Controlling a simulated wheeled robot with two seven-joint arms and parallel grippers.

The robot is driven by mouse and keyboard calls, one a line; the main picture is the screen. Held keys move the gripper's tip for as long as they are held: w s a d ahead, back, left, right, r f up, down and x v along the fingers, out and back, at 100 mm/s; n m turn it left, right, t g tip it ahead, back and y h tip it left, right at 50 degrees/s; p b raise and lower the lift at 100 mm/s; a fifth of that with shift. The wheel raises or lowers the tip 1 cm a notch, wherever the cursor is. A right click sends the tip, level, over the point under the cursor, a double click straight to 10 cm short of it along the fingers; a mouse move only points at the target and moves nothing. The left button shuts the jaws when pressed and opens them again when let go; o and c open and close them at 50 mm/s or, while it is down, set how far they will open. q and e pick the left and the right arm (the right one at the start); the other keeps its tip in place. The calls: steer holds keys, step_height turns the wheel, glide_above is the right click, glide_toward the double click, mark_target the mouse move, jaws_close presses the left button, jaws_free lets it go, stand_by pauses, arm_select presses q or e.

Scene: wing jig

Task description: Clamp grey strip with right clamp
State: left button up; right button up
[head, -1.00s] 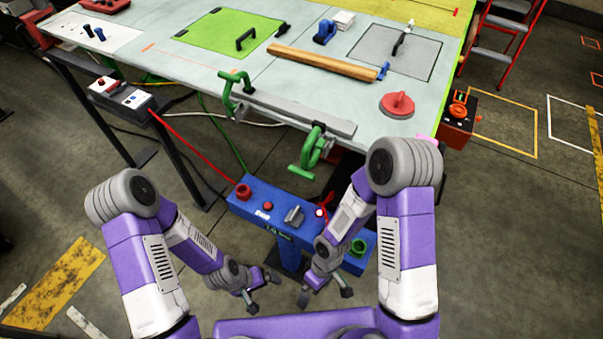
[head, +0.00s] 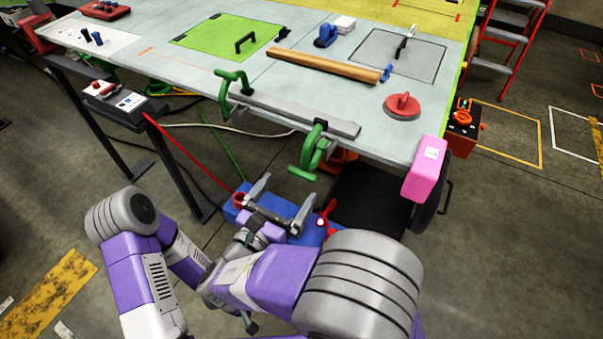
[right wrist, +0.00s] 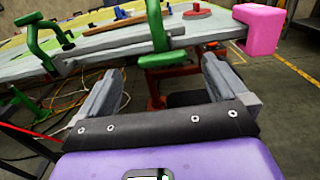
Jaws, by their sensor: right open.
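The grey strip (head: 300,113) lies along the table's front edge, and it also shows in the right wrist view (right wrist: 115,38). The green right clamp (head: 314,150) sits at the strip's right part, its handle hanging below the edge. A second green clamp (head: 226,95) is at the strip's left end. My right gripper (head: 290,187) is open and empty, below and in front of the right clamp. In the right wrist view the right clamp (right wrist: 158,35) appears ahead, between the fingers (right wrist: 158,75) but apart from them. My left gripper is mostly hidden behind my right arm; a dark tip (head: 250,323) shows.
A blue box with red knobs (head: 238,200) stands below my right gripper. A pink block (head: 425,168) is at the table's right corner. A wooden bar (head: 322,65) and a red suction-cup-like disc (head: 402,106) lie on the table (head: 180,75).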

mark_target(300, 175)
steer(key=b+x, duration=0.1)
steer(key=x, duration=0.6)
steer(key=shift+s, duration=0.1)
steer(key=c, duration=1.4)
